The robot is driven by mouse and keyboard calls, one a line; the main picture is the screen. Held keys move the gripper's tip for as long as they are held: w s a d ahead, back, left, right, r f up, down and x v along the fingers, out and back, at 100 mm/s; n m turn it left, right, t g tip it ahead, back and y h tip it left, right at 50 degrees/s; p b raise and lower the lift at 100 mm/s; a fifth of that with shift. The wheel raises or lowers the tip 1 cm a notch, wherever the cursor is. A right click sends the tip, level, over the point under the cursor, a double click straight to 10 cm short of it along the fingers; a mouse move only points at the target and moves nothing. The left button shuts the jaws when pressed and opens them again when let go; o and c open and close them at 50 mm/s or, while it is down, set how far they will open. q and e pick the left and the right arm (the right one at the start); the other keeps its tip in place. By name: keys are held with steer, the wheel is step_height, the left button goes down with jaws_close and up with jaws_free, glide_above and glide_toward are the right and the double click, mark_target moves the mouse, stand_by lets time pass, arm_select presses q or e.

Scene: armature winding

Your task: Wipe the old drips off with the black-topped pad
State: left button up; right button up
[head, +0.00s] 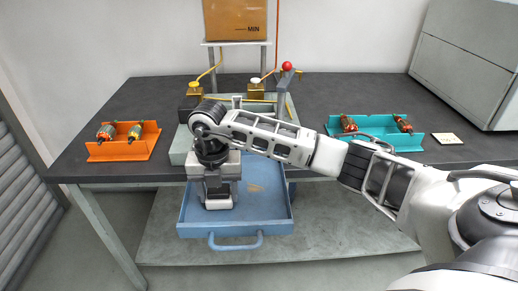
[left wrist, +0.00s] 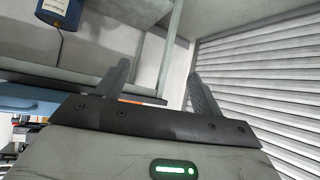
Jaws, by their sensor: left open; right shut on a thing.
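My right gripper (head: 218,190) reaches in from the right and points down over the blue pull-out tray (head: 280,221). It is shut on the pad (head: 219,203), whose pale lower part shows at the tray's left side. The fingers mostly hide its top, and I cannot tell whether it touches the tray floor. Tan drip marks (head: 256,188) show on the tray floor to the right of the pad. The arm hides part of the tray's back. My left gripper (left wrist: 157,80) is open and empty in the left wrist view, and is not in the head view.
A pale green machine base (head: 178,150) stands on the dark bench behind the tray. An orange holder (head: 139,151) with armatures is at left, a teal holder (head: 378,139) with armatures at right.

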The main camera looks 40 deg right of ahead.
step_height(320, 180, up, 3)
steer(key=shift+d+f, duration=0.1)
steer(key=shift+f, duration=0.1)
steer(key=shift+s+r+p, duration=0.1)
steer(key=shift+r+p, duration=0.15)
steer(key=shift+p, duration=0.3)
steer(key=shift+r+p, duration=0.3)
steer(key=shift+r, duration=0.15)
step_height(320, 180, up, 2)
steer(key=shift+r+p, duration=0.1)
steer(key=shift+p, duration=0.7)
steer(key=shift+r, duration=0.9)
arm_select(q)
steer(key=shift+s+a+r, duration=0.1)
steer(key=shift+a+r, duration=0.15)
steer(key=shift+r, duration=0.3)
steer(key=shift+s+a+r, duration=0.1)
steer(key=shift+a+r, duration=0.1)
steer(key=shift+r, duration=0.35)
steer(key=shift+d+f, duration=0.1)
